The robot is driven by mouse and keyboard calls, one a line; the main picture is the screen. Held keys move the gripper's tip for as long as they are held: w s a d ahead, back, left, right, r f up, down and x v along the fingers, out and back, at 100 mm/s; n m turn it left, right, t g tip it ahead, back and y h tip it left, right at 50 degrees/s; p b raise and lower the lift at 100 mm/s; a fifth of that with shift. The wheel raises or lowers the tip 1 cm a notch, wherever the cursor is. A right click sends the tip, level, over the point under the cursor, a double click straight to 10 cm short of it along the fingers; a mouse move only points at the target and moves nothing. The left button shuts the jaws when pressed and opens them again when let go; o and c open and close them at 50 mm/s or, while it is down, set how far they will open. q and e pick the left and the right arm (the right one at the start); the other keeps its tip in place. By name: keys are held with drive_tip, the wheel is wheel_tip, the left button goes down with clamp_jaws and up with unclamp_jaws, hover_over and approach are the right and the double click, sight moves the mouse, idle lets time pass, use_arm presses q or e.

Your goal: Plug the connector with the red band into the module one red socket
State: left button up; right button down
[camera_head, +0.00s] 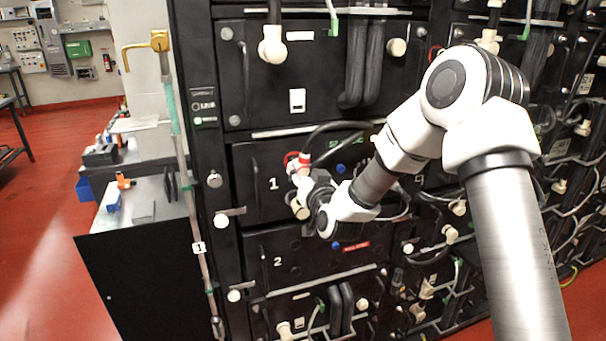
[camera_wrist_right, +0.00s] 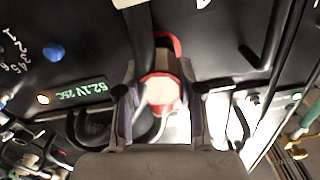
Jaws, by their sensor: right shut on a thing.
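The connector with the red band (camera_head: 301,166) is a white plug on a black cable, in front of the left part of module one (camera_head: 258,205), a black panel marked 1. My right gripper (camera_head: 309,188) is shut on it. In the right wrist view the connector (camera_wrist_right: 160,92) sits between the two fingers of my gripper (camera_wrist_right: 161,98), its red rim visible. The red socket ring (camera_wrist_right: 173,45) shows just beyond the connector in that view. In the head view a red ring (camera_head: 290,157) shows beside the connector. How far the plug sits in the socket is hidden. My left gripper is out of view.
Module two (camera_head: 258,268) lies below, marked 2. Black cables (camera_head: 335,127) loop across the top of module one. A lit voltage display (camera_wrist_right: 82,92) and a blue knob (camera_wrist_right: 54,53) are on the panel. A side table (camera_head: 150,215) stands left; the red floor beyond is open.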

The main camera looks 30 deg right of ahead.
drive_tip(key=shift+w+r, duration=0.1)
drive_tip(key=shift+w, duration=0.05)
drive_tip(key=c, duration=0.7)
unclamp_jaws()
drive_tip(key=shift+o, duration=0.2)
drive_tip(key=shift+w, duration=0.15)
